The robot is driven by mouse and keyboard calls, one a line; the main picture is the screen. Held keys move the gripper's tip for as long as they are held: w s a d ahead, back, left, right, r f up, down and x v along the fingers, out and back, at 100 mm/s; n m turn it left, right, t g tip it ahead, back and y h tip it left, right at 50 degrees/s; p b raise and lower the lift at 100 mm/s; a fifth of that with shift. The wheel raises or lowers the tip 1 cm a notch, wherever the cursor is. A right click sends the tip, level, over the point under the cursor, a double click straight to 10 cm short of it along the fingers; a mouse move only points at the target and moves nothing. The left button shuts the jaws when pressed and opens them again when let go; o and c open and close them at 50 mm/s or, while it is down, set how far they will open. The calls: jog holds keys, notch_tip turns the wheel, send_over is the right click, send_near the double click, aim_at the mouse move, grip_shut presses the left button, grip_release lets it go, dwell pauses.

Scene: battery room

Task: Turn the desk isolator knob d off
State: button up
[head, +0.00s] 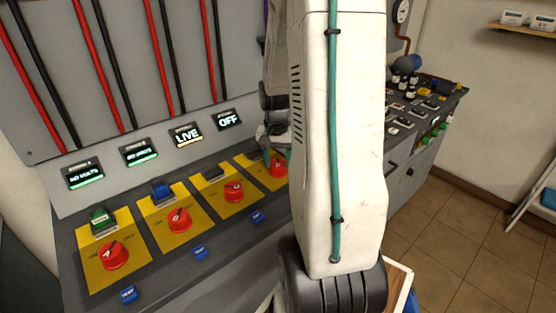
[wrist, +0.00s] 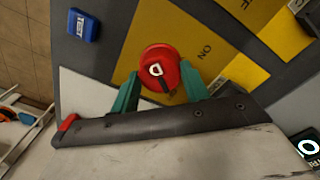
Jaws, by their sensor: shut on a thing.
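The red round knob d (wrist: 160,65), marked with a white D, sits on a yellow plate (wrist: 195,28) in the wrist view. The word ON is printed to its right. A dark mark shows at the knob's lower edge. My gripper (wrist: 160,88) has its two green fingers on either side of the knob and is shut on it. In the head view the knob (head: 278,168) is the farthest of the row, partly hidden by my gripper and arm. The last display (head: 229,119) of the row above reads OFF.
Three similar red knobs (head: 113,255) on yellow plates stand to the left along the desk. Their displays include a lit LIVE one (head: 186,134). Blue test buttons (head: 129,294) line the desk front. Another bench with equipment (head: 425,100) stands at right, with tiled floor (head: 455,225) before it.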

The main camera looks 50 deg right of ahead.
aim_at(277, 163)
jog(key=shift+m, duration=0.9)
jog(key=o, duration=1)
jog(key=shift+r, duration=0.1)
notch_tip(277, 163, up, 8)
jog(key=shift+w+f, duration=0.1)
jog(key=shift+f, duration=0.05)
